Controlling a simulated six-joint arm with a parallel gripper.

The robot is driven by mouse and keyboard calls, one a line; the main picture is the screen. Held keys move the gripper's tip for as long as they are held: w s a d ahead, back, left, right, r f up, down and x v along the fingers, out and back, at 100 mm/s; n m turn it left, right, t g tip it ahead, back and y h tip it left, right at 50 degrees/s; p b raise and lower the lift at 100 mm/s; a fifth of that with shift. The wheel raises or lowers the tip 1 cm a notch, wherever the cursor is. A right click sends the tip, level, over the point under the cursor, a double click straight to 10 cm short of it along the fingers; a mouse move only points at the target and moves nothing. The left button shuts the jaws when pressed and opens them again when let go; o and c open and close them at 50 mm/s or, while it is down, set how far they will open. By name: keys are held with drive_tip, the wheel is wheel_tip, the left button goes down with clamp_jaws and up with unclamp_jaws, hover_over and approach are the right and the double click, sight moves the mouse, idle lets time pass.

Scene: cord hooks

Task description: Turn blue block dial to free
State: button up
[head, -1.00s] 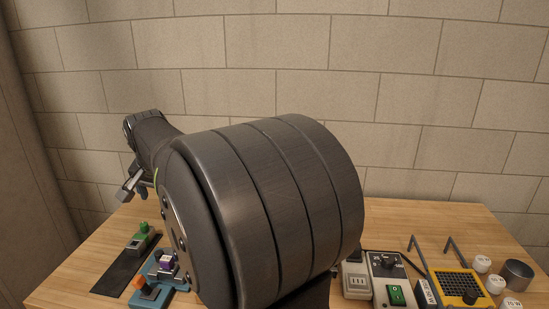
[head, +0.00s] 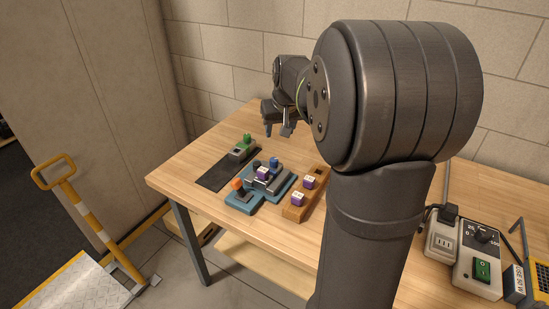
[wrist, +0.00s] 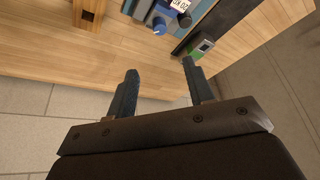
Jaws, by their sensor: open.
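The blue block (head: 240,204) lies on the table left of my arm in the head view. It carries an orange knob (head: 237,183), a grey part with a purple cube (head: 262,173), and a small blue knob (head: 273,162) at its far side. In the wrist view a blue dial (wrist: 160,25) with a pale mark shows at the top edge, beside a dark round knob (wrist: 184,19); the dial's setting cannot be read. My gripper (wrist: 160,70) is open and empty. In the head view my gripper (head: 278,131) hangs beyond the block, apart from it.
A black strip (head: 222,172) with a green-topped grey piece (head: 243,147) lies left of the block. A wooden holder (head: 308,195) with purple cubes is to its right. A socket box (head: 442,238) and a switch box (head: 479,262) stand right of my arm.

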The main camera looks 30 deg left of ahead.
sight(274, 159)
drive_tip(key=x, duration=1.6)
drive_tip(key=shift+w+a+f, duration=0.1)
drive_tip(key=shift+f, duration=0.25)
drive_tip(key=c, duration=1)
